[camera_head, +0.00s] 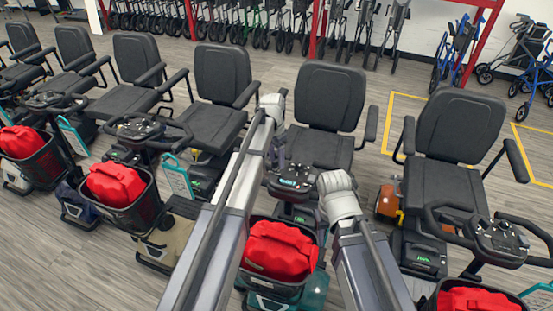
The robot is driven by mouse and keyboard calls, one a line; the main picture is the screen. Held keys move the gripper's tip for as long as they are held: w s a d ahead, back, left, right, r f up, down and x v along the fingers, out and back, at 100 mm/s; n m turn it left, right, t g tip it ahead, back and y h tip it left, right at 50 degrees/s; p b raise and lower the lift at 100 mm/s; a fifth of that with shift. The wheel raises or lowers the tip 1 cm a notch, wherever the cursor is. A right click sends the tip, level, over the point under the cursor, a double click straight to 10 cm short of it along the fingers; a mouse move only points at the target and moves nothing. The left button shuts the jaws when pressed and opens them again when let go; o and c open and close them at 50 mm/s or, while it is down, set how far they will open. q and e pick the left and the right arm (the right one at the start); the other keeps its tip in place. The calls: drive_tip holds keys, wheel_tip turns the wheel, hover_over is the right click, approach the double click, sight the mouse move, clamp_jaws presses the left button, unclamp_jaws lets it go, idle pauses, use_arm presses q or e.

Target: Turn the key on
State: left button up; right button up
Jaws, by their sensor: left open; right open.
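The middle scooter's control panel (292,183) with its small lit display shows between my two arms. The key on it is too small or covered to make out. My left arm reaches up from the bottom, and its gripper (278,156) hangs beyond the white wrist, open and empty, close behind the panel's left end. My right arm ends in a white joint just right of the panel. My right gripper (322,214) is mostly hidden by that joint; it is open, beside the scooter's steering column. I cannot tell whether either gripper touches the scooter.
The middle scooter has a black seat (328,105) and a red bag (280,251) in its front basket. Similar scooters stand close on both sides, one with handlebars (497,238) at the right. Walkers (460,45) line the back wall. Clear floor lies behind the seats.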

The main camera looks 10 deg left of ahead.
use_arm(q)
drive_tip(key=r+p, duration=0.6)
drive_tip(key=r, duration=0.1)
drive_tip(key=shift+w+a, duration=0.2)
drive_tip(key=shift+a, duration=0.05)
drive_tip(key=shift+f, duration=0.1)
drive_tip(key=s+d+n+y, duration=0.1)
drive_tip(key=s+d, duration=0.3)
drive_tip(key=s, duration=1)
drive_tip(key=s+d+f+n+y+b, duration=0.1)
drive_tip(key=s+d+n, duration=0.2)
drive_tip(key=s, duration=1.1)
drive_tip(key=shift+d+f, duration=0.3)
drive_tip(key=shift+d, duration=0.7)
drive_tip(key=shift+a, duration=0.15)
